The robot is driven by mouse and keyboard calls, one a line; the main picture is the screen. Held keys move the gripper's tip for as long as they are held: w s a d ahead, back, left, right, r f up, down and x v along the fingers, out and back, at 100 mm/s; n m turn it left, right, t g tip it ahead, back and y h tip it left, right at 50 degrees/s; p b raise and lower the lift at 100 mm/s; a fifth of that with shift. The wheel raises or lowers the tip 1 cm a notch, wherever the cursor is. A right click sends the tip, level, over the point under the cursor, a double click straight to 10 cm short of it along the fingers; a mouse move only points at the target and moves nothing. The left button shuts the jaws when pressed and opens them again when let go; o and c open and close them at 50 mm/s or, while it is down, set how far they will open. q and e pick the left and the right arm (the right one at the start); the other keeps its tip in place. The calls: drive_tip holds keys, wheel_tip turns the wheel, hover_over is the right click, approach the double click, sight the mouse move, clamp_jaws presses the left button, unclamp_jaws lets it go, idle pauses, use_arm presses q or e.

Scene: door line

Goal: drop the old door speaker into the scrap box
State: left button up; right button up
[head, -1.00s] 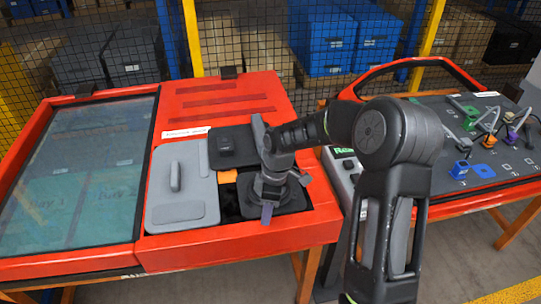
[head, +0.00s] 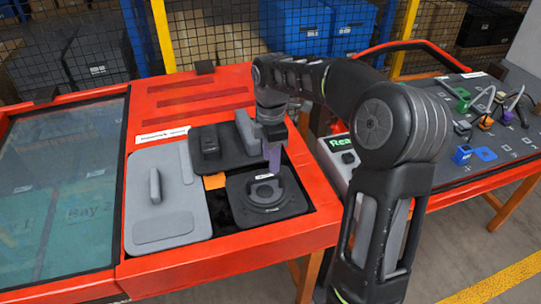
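A round black part on a square dark base, which looks like the door speaker (head: 266,193), sits in the right part of the open recess in the red door panel (head: 220,95). My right gripper (head: 273,158) is just above and behind it, pointing down, with a purple finger showing. It appears apart from the speaker. The arm and the angle hide the gap between its fingers, so I cannot tell whether it is open or shut. My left gripper is out of view. I cannot make out a scrap box.
A grey cover with a handle (head: 167,195) lies left of the recess, and a dark plate with a knob (head: 209,142) behind it. A glazed panel (head: 60,190) is at left. A board with small coloured parts (head: 463,154) stands at right, a mesh fence behind.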

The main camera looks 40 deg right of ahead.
sight(271, 179)
wheel_tip(271, 179, down, 7)
drive_tip(key=shift+f+p, duration=0.2)
drive_tip(key=shift+p, duration=0.15)
clamp_jaws()
idle(0.4)
idle(1.0)
drive_tip(key=c, duration=0.7)
unclamp_jaws()
clamp_jaws()
